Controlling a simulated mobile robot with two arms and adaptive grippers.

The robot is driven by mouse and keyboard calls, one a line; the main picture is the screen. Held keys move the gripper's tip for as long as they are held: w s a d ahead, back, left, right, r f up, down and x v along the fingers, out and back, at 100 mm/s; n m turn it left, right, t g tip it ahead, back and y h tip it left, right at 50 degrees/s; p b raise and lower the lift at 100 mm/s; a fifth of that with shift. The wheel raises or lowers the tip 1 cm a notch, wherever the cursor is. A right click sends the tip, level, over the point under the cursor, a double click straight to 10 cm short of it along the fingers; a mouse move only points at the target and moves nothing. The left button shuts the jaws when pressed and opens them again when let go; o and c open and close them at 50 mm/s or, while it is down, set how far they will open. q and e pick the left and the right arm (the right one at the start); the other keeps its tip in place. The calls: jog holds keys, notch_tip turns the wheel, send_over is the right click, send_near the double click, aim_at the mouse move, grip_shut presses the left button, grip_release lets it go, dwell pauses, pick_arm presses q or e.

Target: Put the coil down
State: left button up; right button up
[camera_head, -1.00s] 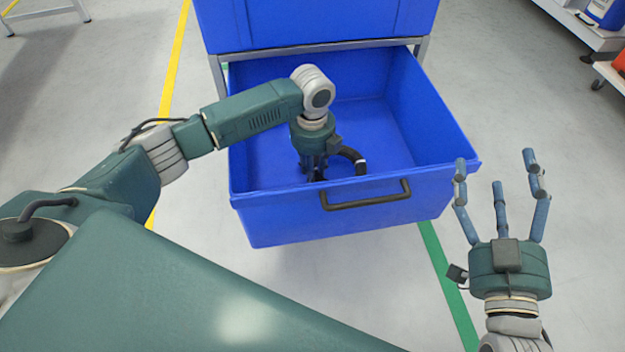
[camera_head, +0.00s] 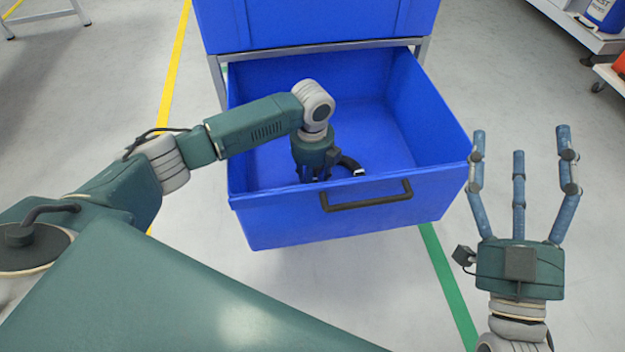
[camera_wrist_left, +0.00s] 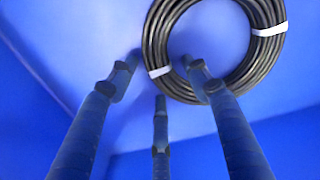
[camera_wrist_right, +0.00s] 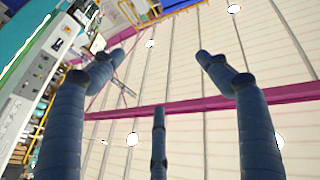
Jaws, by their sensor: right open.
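The coil (camera_wrist_left: 265,72) is a black cable ring with white ties, lying inside the open blue bin (camera_head: 405,190). In the left wrist view it is seen face-on and its top is cut off. In the head view only part of the coil (camera_head: 349,163) shows beside my left gripper (camera_head: 314,177), which points down into the bin. In the left wrist view one fingertip is outside the ring's left side and one is over its hole; I cannot tell whether they press on the cable. My right gripper (camera_head: 519,150) is open and empty, right of the bin.
The bin's front wall has a dark handle (camera_head: 366,196) and hides the fingertips. A blue bin body (camera_head: 320,22) on a grey frame stands behind. A cart (camera_head: 610,78) is at the far right. The floor beside the bin is clear.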

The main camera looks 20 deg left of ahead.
pick_arm(q)
jog(key=shift+r, duration=0.1)
jog(key=shift+r, duration=0.25)
notch_tip(320, 180, up, 5)
jog(key=shift+r+p, duration=0.1)
jog(key=shift+p, duration=1)
notch_tip(320, 180, up, 6)
jog(key=p, duration=0.2)
pick_arm(e)
jog(key=s+d+f+g+h, duration=0.1)
jog(key=f+g, duration=0.4)
jog(key=f, duration=0.5)
jog(key=s+d+f+g+h, duration=0.2)
jog(key=f+g, duration=0.3)
jog(key=f, duration=0.6)
jog(key=shift+s+d+f+g+h, duration=0.15)
jog(key=shift+s+d+g+h, duration=0.05)
jog(key=shift+d+g+h, duration=0.1)
pick_arm(q)
jog(key=shift+r, duration=0.15)
